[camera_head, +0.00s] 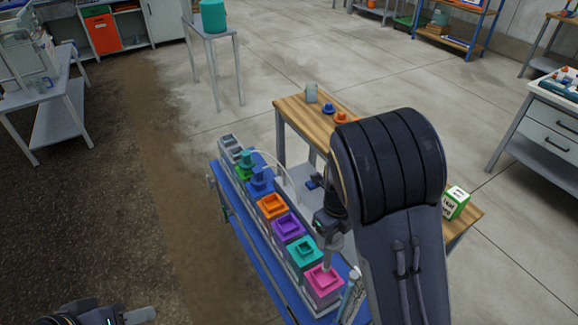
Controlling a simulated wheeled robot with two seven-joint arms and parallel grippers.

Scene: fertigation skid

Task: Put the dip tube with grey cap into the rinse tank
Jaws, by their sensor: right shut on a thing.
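My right gripper (331,224) points down over the near end of the skid, partly hidden by my large dark arm. It is shut on a grey-capped dip tube (333,244), which hangs roughly upright. The tube's lower end shows over the opening of the pink-topped tank (323,281); I cannot tell whether it is inside. Other tanks in the row are teal (305,253), purple (289,229) and orange (272,207). No label shows which is the rinse tank. My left gripper (138,316) is cut off at the bottom left edge; its opening is unclear.
Blue (260,179) and green (246,160) capped pieces stand at the row's far end. A wooden table (291,107) behind holds a grey cup (311,92), blue and orange pieces, and a green-white cube (455,203). Floor left of the skid is clear.

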